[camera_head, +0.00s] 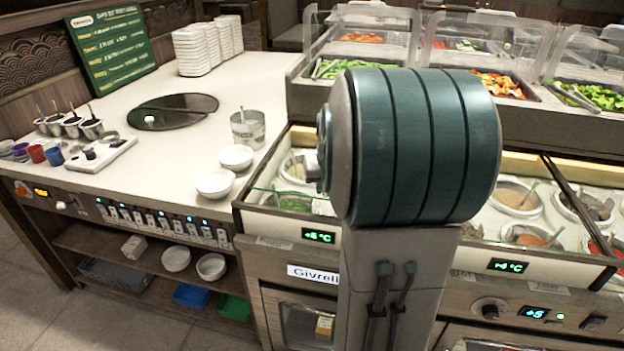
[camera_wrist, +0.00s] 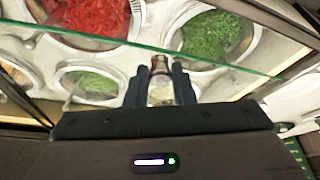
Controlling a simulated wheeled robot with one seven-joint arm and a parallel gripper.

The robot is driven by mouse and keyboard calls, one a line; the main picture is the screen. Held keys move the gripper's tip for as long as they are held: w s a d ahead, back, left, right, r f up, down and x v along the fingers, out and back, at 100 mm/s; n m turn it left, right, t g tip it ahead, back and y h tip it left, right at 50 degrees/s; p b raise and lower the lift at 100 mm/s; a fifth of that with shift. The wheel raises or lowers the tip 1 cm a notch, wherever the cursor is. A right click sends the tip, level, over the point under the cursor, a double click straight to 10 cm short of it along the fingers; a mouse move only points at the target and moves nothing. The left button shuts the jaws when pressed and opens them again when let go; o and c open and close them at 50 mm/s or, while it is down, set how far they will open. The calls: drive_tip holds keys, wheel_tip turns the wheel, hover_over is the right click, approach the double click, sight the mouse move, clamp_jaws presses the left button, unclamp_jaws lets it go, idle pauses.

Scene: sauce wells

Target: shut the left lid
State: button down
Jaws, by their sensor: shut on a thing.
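The left lid is a clear glass pane with a greenish edge over the left sauce wells; part of it shows in the head view (camera_head: 262,189). In the wrist view its teal edge (camera_wrist: 85,43) runs across the picture, by my fingertips. My gripper (camera_wrist: 160,68) has its two dark fingers close together on a small, pale and reddish piece at this edge, which looks like the lid's handle. My arm hides the gripper and much of the lid in the head view. How far the lid stands open is hard to tell.
Wells with red food (camera_wrist: 95,14) and green herbs (camera_wrist: 212,36) lie beyond the glass edge. White bowls (camera_head: 215,183) stand on the counter (camera_head: 180,165) left of the wells. Clear-covered salad trays rise behind. The right wells (camera_head: 516,196) have a dark-edged frame.

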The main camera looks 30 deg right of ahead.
drive_tip(key=shift+s+a, duration=0.4)
drive_tip(key=shift+s, duration=0.05)
drive_tip(key=c, duration=1.2)
unclamp_jaws()
drive_tip(key=shift+c, duration=0.2)
drive_tip(key=p+v, duration=0.1)
drive_tip(key=v, duration=1.3)
